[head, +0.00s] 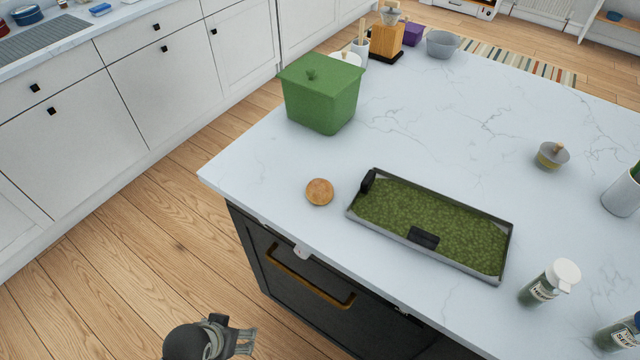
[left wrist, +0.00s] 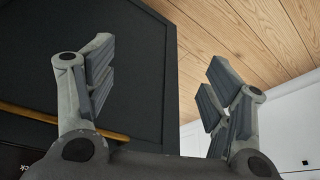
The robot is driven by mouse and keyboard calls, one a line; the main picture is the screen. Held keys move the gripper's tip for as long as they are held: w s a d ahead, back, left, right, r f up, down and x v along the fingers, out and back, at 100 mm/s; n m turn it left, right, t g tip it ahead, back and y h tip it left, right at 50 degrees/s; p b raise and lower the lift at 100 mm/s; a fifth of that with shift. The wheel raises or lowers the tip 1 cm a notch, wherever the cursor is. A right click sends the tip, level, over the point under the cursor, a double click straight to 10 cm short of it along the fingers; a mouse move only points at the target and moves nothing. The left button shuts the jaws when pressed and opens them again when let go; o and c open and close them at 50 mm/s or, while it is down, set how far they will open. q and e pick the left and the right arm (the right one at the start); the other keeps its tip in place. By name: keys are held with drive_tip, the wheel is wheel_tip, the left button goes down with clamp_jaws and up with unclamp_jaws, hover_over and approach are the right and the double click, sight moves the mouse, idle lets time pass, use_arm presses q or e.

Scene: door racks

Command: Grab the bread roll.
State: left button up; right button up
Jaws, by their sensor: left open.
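The bread roll (head: 319,191) is a round, golden-brown piece lying on the white marble counter in the head view, near the counter's front edge and left of the tray. My left gripper (head: 245,340) is low at the bottom of the head view, over the floor in front of the island and below the counter top. It is well apart from the roll. In the left wrist view its two fingers (left wrist: 155,95) are spread with nothing between them. The roll does not show in the left wrist view. My right gripper is not in view.
A green-filled tray (head: 353,212) with black clips lies right of the roll. A lidded green box (head: 322,95) stands behind it. Spice jars (head: 550,281) stand at the right. The island's dark front has a brass handle (head: 310,283). Counter left of the roll is clear.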

use_arm(q)
drive_tip(key=w+d+r+m+t+h+p, duration=0.1)
drive_tip(key=w+d+r, duration=0.1)
drive_tip(key=r, duration=0.3)
drive_tip(key=w+d+r+t, duration=0.1)
drive_tip(key=w+r+t, duration=0.15)
drive_tip(key=r, duration=0.25)
drive_tip(key=m+t+h, duration=0.4)
drive_tip(key=t+h, duration=0.2)
drive_tip(key=h, duration=0.2)
approach(313, 195)
drive_tip(key=x, duration=0.3)
drive_tip(key=p+x, duration=0.1)
drive_tip(key=shift+d+r, duration=0.25)
drive_tip(key=shift+r, duration=0.05)
drive_tip(key=shift+w+d+f, duration=0.15)
drive_tip(key=shift+w+d, duration=0.15)
drive_tip(key=shift+w, duration=0.2)
drive_tip(key=shift+w+d+p, duration=0.15)
drive_tip(key=shift+w+p, duration=0.1)
drive_tip(key=shift+p, duration=0.05)
drive_tip(key=p+x, duration=0.1)
drive_tip(key=x, duration=0.3)
drive_tip(key=shift+f, duration=0.2)
drive_tip(key=shift+w+f, duration=0.1)
drive_tip(key=shift+w, duration=0.15)
drive_tip(key=shift+s, duration=0.1)
